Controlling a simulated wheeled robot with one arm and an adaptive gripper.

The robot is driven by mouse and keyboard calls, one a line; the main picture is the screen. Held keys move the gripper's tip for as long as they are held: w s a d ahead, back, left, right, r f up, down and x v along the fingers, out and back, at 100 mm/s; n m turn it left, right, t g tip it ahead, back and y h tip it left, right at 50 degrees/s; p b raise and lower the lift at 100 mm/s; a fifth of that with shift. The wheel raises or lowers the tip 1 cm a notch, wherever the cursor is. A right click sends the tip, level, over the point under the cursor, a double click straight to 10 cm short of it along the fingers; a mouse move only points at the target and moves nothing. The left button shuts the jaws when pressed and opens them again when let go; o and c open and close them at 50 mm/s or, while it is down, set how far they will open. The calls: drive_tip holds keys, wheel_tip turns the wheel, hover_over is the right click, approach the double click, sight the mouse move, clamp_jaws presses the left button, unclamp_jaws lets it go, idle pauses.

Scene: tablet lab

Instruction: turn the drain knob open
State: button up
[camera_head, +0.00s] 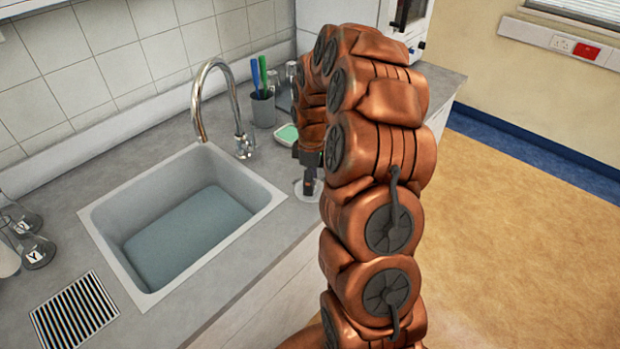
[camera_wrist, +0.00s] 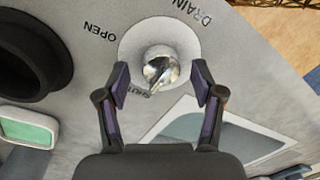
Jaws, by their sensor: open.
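The drain knob (camera_wrist: 160,68) is a shiny metal knob on a round white plate, with the words DRAIN, OPEN and SHUT around it. Its pointer is at the SHUT mark. My gripper (camera_wrist: 160,82) is open, with one finger on each side of the knob and a visible gap to it. In the head view my gripper (camera_head: 309,184) is low over the counter to the right of the sink, and hides most of the knob. The sink (camera_head: 98,214) holds blue-grey water; its rim also shows in the wrist view (camera_wrist: 272,148).
A curved faucet (camera_head: 204,85) stands behind the sink. A grey cup (camera_head: 263,111) with blue and green handles and a green-topped dish (camera_head: 287,134) are behind my gripper. Glass flasks (camera_head: 35,250) and a striped grate (camera_head: 75,312) are at the left.

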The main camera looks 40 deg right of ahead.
drive_tip(key=shift+f, duration=0.25)
drive_tip(key=c, duration=1.1)
